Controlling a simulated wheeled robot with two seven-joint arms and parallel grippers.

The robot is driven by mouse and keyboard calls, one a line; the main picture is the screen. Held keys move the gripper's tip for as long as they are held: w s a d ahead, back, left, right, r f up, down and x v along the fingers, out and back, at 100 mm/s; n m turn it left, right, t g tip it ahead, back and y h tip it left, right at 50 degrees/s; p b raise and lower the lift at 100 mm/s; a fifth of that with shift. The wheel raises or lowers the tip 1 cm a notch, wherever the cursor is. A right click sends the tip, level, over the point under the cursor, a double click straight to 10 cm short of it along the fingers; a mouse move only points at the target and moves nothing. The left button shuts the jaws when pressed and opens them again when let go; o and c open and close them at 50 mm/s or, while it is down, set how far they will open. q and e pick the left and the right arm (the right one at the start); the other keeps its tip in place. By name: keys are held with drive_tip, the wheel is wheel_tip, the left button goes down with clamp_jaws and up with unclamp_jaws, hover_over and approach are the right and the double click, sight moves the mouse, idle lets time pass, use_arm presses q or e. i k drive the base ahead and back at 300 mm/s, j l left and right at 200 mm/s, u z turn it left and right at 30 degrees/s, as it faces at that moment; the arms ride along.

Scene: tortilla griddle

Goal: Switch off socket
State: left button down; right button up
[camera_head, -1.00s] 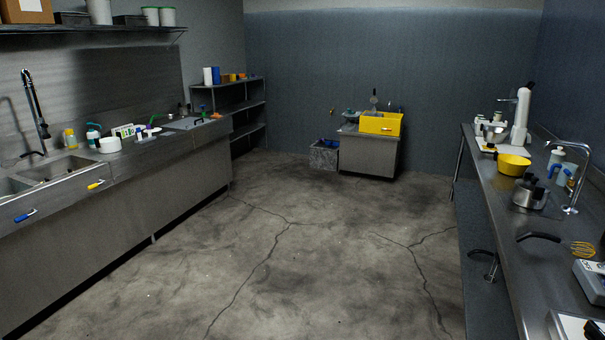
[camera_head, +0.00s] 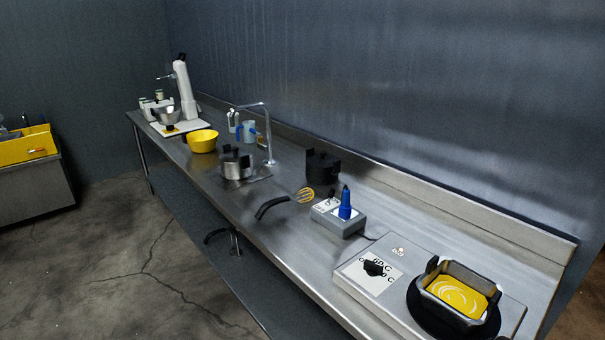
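A grey socket box (camera_head: 338,219) sits on the steel counter, right of the whisk. A blue plug (camera_head: 345,204) stands upright in its top, and a small dark switch shows beside the plug on a white label. The switch's position is too small to tell. A dark cord runs from the box toward the griddle (camera_head: 399,285). The griddle has a black knob (camera_head: 374,268) and a black round plate bearing a square pan (camera_head: 456,294) with yellow contents. Neither of my grippers shows in the head view.
The steel counter (camera_head: 290,240) runs along the wall. The floor (camera_head: 120,260) at left is clear.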

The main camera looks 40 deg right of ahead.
sight(331, 195)
drive_tip(key=i+z, duration=0.35)
drive_tip(key=z, duration=0.15)
drive_tip(key=i+j+z, duration=0.25)
drive_tip(key=z, duration=0.2)
drive_tip(key=i+j+z, duration=0.3)
drive_tip(key=z, duration=0.2)
drive_tip(key=i+j+z, duration=0.25)
drive_tip(key=j+z, duration=0.2)
drive_tip(key=i+j+z, duration=0.2)
drive_tip(key=j+z, duration=0.15)
drive_tip(key=i+j+z, duration=0.15)
drive_tip(key=j+z, duration=0.55)
drive_tip(key=i+j, duration=0.05)
drive_tip(key=j, duration=0.05)
